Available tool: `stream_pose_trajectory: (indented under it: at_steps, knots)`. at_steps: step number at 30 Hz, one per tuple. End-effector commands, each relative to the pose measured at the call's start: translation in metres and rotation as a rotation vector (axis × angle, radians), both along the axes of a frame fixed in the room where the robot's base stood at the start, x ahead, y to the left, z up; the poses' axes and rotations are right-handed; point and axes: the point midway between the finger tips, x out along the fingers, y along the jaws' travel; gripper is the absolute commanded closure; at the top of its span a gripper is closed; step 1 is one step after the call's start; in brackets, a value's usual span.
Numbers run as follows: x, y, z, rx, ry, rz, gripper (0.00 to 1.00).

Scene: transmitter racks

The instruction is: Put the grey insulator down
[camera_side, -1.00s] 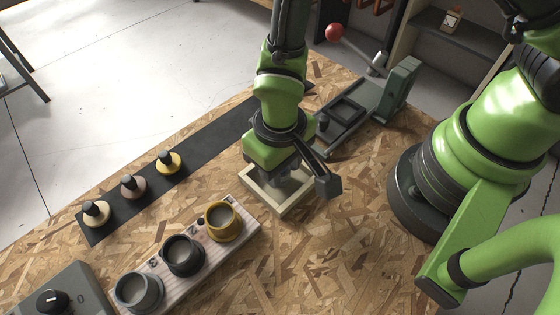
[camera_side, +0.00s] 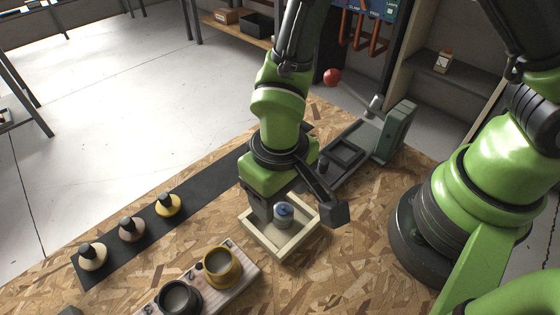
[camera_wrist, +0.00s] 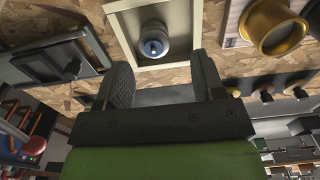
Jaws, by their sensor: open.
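The grey insulator (camera_side: 283,215), a short round piece with a blue top, stands upright inside the square pale wooden tray (camera_side: 262,246). In the wrist view the insulator (camera_wrist: 154,42) sits in the tray (camera_wrist: 189,22), beyond my fingertips and apart from them. My gripper (camera_side: 272,204) is above and beside the insulator, with a finger in front of the tray's back left side. In the wrist view both fingers of my gripper (camera_wrist: 163,72) are spread, with nothing between them.
A board with a yellow cup (camera_side: 222,267) and a dark cup (camera_side: 179,299) lies in front of the tray. A black strip with several knobbed discs, one yellow (camera_side: 168,205), runs along the left. A green-grey lever fixture (camera_side: 394,130) stands behind right.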

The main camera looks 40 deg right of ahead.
Motion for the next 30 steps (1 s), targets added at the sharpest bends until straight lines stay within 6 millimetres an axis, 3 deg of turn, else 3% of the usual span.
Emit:
stream_pose_trajectory:
  at_steps: [3,9,21,26,30]
  knots:
    - [0.001,0.000,0.026,0.004,-0.006,0.000,0.38]
    - [0.001,0.001,0.061,0.003,-0.005,0.000,0.38]
    - [0.001,-0.003,0.085,0.010,-0.010,-0.010,0.38]
    - [0.008,-0.027,0.126,0.078,-0.082,-0.078,0.38]
    - [0.002,-0.065,0.176,0.161,-0.195,-0.167,0.38]
